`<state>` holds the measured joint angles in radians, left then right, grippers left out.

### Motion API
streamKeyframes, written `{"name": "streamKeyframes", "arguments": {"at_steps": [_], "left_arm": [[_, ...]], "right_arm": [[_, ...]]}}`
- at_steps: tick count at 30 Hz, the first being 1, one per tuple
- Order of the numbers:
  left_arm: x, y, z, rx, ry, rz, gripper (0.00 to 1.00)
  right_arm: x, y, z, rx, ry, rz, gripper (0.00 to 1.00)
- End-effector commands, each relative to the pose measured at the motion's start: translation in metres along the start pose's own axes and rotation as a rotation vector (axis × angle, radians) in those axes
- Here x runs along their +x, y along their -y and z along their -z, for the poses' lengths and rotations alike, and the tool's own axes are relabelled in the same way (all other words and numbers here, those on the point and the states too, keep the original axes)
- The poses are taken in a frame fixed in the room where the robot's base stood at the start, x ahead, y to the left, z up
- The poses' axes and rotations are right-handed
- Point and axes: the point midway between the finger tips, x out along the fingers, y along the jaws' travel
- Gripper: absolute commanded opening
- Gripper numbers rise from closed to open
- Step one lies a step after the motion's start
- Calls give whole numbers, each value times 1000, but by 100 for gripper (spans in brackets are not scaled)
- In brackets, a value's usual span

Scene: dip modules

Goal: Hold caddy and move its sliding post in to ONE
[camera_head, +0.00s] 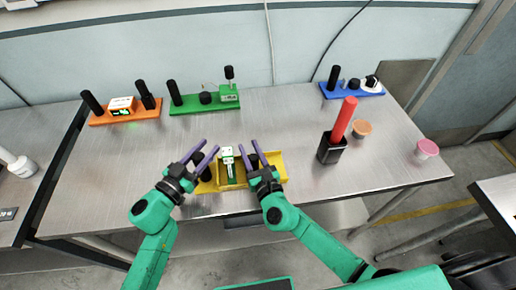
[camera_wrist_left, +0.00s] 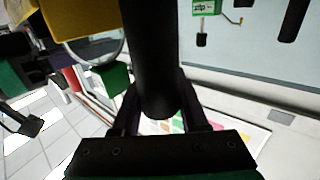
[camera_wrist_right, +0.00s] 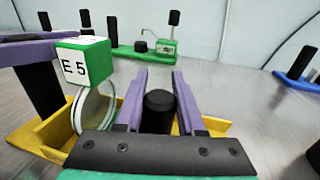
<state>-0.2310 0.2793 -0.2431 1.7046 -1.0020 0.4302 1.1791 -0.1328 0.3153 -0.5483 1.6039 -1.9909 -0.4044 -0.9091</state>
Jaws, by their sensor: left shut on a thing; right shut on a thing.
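The yellow caddy (camera_head: 273,180) lies at the front middle of the table, with raised walls and black posts. A green and white block (camera_wrist_right: 84,60) marked "E 5" stands in it above a clear round disc (camera_wrist_right: 97,108). My left gripper (camera_head: 210,144) is shut on the taller black post (camera_wrist_left: 148,50) at the caddy's left. My right gripper (camera_head: 249,144) is shut on a shorter black post (camera_wrist_right: 159,105) at the caddy's right, between the yellow walls. I cannot read any ONE mark, and the fingers partly hide both posts.
Behind stand an orange caddy (camera_head: 148,114), a green caddy (camera_head: 190,108) and a blue caddy (camera_head: 338,94). A black holder (camera_head: 331,150) with a red stick (camera_head: 346,113) stands to the right, near an orange cup (camera_head: 361,129) and a pink cup (camera_head: 427,148). The table between is clear.

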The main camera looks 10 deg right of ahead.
Motion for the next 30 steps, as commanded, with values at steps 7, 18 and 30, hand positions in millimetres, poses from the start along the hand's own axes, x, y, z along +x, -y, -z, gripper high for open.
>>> {"name": "streamKeyframes", "arguments": {"at_steps": [7,18,30], "left_arm": [[0,-1,0,0,0,-2,0],[0,0,0,0,0,-1,0],[0,0,0,0,1,-1,0]], "right_arm": [[0,-1,0,-1,-1,-3,65],[-4,0,0,-1,-1,-2,69],[-98,0,1,-2,-4,-5,69]]}}
